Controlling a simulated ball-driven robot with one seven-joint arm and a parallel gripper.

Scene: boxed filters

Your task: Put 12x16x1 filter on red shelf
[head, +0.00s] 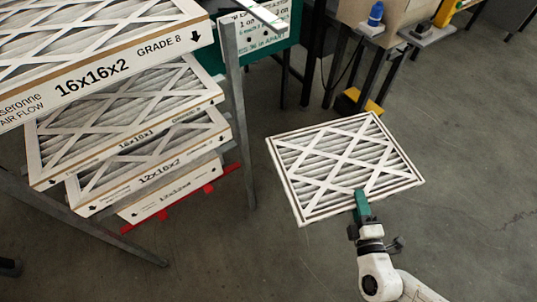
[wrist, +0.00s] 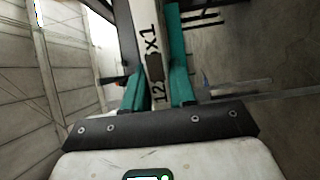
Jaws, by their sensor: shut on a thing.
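The held filter (head: 335,160) is a flat pleated panel with a white lattice frame, held out over the floor at centre right in the head view. My gripper (head: 361,200) has teal fingers shut on its near edge. In the wrist view, the filter's white edge (wrist: 152,40) stands between the fingers (wrist: 157,88); its label reads "12" and "x1", with the middle hidden by a dark spot. The red shelf (head: 209,188) shows as a thin red strip low on the rack at left, apart from the held filter. A white-edged filter (head: 172,193) lies on it.
Filters labelled 16x16x2 (head: 110,72), 16x16x1 (head: 125,140) and 12x16x2 (head: 155,176) lie above the red shelf. A grey rack post (head: 237,110) stands between the stack and the held filter. Floor at right is clear.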

